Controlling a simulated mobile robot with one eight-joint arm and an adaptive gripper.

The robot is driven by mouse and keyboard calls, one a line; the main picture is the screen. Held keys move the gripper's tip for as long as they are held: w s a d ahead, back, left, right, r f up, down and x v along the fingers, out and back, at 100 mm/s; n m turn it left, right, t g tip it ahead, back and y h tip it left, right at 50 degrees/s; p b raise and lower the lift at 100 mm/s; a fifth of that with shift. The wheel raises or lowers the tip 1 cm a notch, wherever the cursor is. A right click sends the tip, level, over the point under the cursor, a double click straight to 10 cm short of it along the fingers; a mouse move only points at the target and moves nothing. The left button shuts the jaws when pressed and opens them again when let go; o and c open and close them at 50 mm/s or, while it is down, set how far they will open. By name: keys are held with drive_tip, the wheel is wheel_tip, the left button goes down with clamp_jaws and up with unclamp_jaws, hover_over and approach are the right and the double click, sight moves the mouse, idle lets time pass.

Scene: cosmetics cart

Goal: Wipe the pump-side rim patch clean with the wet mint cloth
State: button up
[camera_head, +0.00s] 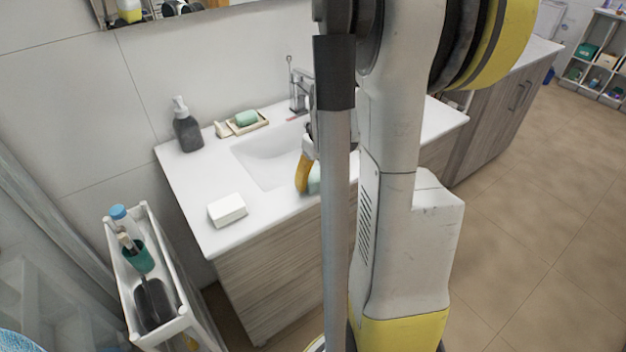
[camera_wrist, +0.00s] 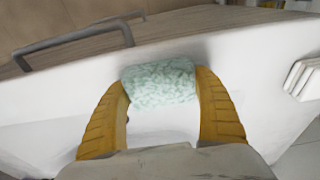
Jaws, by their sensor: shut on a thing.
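My gripper (camera_wrist: 161,88) is shut on the mint cloth (camera_wrist: 158,76), a speckled pale green bundle between its two yellow fingers in the wrist view. In the head view my gripper (camera_head: 307,176) is over the front right part of the sink basin (camera_head: 262,160), largely hidden behind my arm. A sliver of the cloth (camera_head: 314,180) shows beside a yellow finger. The dark pump bottle (camera_head: 187,128) stands at the back left of the white counter (camera_head: 190,180). The rim between bottle and basin looks plain white; I cannot make out a patch. Whether the cloth touches the counter is unclear.
A white block (camera_head: 227,210) lies on the front left counter. A dish with green soap (camera_head: 246,119) and the faucet (camera_head: 300,90) are at the back. A white cart (camera_head: 150,270) with bottle and brush stands at left.

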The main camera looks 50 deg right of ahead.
sight(330, 172)
drive_tip(key=shift+s+d, duration=0.3)
drive_tip(key=shift+d, duration=0.8)
drive_tip(key=shift+s+d, duration=0.25)
drive_tip(key=shift+d, duration=0.8)
wheel_tip(330, 172, up, 7)
drive_tip(key=p, duration=0.5)
drive_tip(key=shift+r, duration=0.1)
